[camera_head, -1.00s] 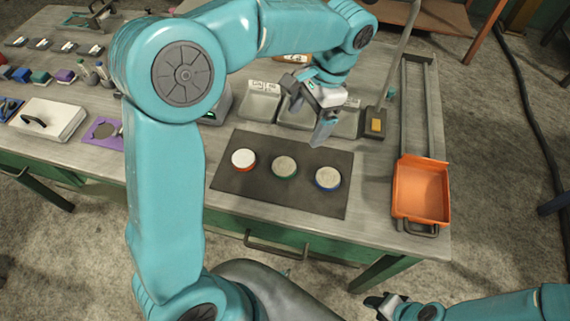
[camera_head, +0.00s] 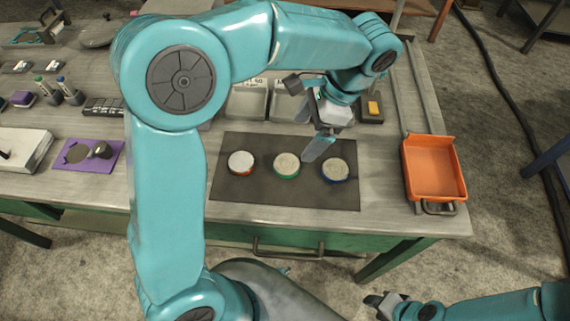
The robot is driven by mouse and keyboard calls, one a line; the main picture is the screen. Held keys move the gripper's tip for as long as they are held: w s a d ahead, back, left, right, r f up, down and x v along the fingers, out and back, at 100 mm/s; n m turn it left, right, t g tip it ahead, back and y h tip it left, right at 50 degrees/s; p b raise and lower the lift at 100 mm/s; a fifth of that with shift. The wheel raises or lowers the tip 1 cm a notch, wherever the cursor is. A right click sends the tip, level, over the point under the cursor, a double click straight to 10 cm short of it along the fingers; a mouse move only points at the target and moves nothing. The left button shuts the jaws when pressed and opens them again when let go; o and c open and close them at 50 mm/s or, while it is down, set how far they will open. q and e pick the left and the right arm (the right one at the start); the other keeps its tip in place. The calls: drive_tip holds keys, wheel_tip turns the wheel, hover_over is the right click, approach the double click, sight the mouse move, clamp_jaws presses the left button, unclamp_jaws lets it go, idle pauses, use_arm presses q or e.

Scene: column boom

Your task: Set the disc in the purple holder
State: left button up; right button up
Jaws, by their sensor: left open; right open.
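Three pale round discs lie in a row on a dark mat (camera_head: 250,195): a red-rimmed disc (camera_head: 241,163), a green-rimmed disc (camera_head: 286,165) and a blue-rimmed disc (camera_head: 335,169). The purple holder (camera_head: 71,163) lies flat at the left of the bench, with a dark round area and a dark knob on it. My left gripper (camera_head: 315,137) is open, with its visible fingertip above the mat's back part, between the green-rimmed and blue-rimmed discs. It holds nothing that I can see. My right gripper (camera_head: 384,304) is open, low in front of the bench, away from the discs.
An orange tray (camera_head: 434,170) stands at the bench's right end. Grey bins (camera_head: 246,103) stand behind the mat. A white box (camera_head: 22,150) is left of the purple holder. My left arm hides part of the bench between holder and mat.

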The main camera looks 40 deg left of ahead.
sight(289, 163)
use_arm(q)
drive_tip(key=x, duration=0.4)
drive_tip(key=shift+s+d, duration=0.15)
drive_tip(key=shift+d, duration=0.1)
drive_tip(key=shift+a+f, duration=0.15)
drive_tip(key=shift+f, duration=0.15)
drive_tip(key=x, duration=0.4)
drive_tip(key=shift+f+b, duration=0.3)
drive_tip(key=shift+f, duration=0.35)
drive_tip(key=c, duration=0.3)
drive_tip(key=shift+r, duration=0.1)
drive_tip(key=c, duration=1.2)
